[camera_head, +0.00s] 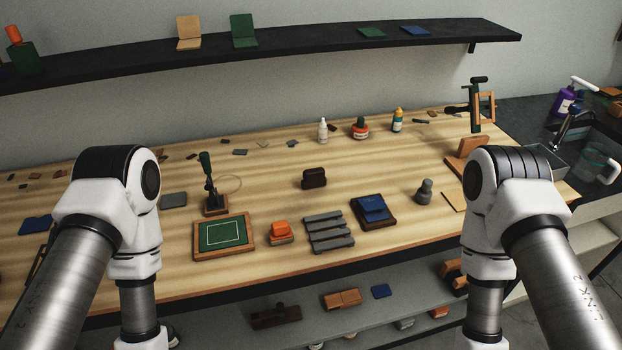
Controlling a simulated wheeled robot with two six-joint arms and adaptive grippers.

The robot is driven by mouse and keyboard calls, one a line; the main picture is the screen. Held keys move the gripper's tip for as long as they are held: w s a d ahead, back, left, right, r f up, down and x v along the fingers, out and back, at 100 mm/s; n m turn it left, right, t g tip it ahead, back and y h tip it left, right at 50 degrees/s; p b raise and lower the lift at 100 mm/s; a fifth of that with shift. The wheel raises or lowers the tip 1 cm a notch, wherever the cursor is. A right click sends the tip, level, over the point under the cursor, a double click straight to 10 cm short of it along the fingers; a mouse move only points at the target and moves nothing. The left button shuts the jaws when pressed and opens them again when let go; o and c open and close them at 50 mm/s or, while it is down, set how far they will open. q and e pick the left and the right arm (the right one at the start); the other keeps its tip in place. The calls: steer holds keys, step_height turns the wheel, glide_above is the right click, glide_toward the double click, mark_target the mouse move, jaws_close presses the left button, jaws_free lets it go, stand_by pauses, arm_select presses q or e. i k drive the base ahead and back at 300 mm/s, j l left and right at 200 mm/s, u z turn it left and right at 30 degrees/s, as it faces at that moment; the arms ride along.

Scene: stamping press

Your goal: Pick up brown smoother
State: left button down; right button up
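A small dark brown block with a rounded top (314,178) stands near the middle of the wooden workbench (270,187); it looks like the brown smoother. It stands clear of its neighbours. A longer dark brown tool (276,316) lies on the shelf below the bench; I cannot tell exactly what it is. My two arms show at the left and right of the head view, bent downward at the front of the bench. Both grippers are out of the picture.
In front of the brown block are a green board in a wooden frame (223,236), an orange-topped block (281,231), a grey slatted piece (328,232) and a blue pad (372,208). A small press (210,185) stands left. Bottles (323,130) stand behind.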

mark_target(314, 178)
steer(key=i+l+u, duration=0.15)
steer(key=u, duration=0.35)
steer(key=i+l+u, duration=0.2)
steer(key=u, duration=0.25)
